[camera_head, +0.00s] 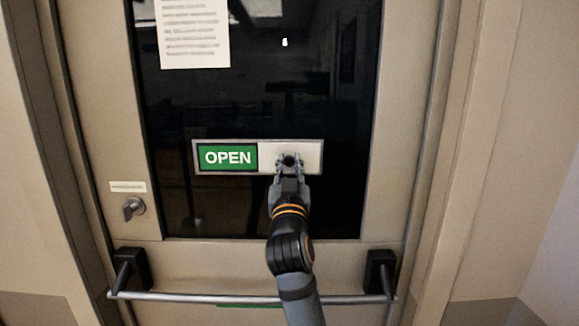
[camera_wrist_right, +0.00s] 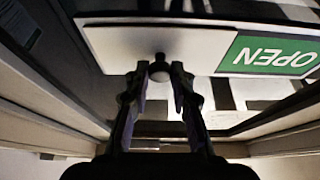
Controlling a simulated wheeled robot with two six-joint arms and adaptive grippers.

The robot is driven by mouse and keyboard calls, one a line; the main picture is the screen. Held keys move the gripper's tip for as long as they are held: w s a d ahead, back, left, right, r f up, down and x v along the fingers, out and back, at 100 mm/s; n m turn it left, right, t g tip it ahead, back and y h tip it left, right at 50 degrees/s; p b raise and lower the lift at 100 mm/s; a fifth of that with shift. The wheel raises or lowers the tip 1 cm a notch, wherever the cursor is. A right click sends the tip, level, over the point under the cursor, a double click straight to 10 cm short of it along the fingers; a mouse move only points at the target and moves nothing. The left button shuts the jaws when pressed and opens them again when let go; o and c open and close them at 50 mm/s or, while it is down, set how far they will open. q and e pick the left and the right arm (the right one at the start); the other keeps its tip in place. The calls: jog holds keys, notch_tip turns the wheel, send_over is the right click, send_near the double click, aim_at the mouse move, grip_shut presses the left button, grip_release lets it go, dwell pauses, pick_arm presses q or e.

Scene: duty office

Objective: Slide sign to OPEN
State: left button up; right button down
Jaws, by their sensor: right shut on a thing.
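The sliding sign (camera_head: 258,143) is mounted on the dark glass of the door. Its left half shows a green panel with OPEN (camera_head: 228,157) in white; its right half is a plain light cover (camera_head: 310,158). My right gripper (camera_head: 289,163) is at the cover, shut on a small dark round knob (camera_head: 289,159). In the right wrist view, the gripper (camera_wrist_right: 160,75) has its fingers on both sides of the knob (camera_wrist_right: 159,68), and the OPEN panel (camera_wrist_right: 268,54) appears upside down. My left gripper is not in view.
A printed paper (camera_head: 193,35) is on the glass above the sign. A key lock (camera_head: 133,208) sits at the left of the door, with a small label above it. The glass around the sign is clear.

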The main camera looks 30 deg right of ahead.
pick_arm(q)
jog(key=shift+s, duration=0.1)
pick_arm(e)
jog(key=shift+f, duration=0.1)
jog(key=c, duration=1.4)
grip_release()
jog(key=shift+d, duration=0.1)
jog(key=shift+o, duration=1.2)
jog(key=shift+s+d, duration=0.1)
jog(key=shift+d, duration=0.15)
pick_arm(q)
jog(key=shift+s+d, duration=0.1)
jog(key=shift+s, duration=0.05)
pick_arm(e)
jog(key=shift+a, duration=0.1)
jog(key=shift+r, duration=0.25)
notch_tip(320, 180, up, 10)
jog(key=shift+f, duration=0.2)
jog(key=shift+f, duration=0.1)
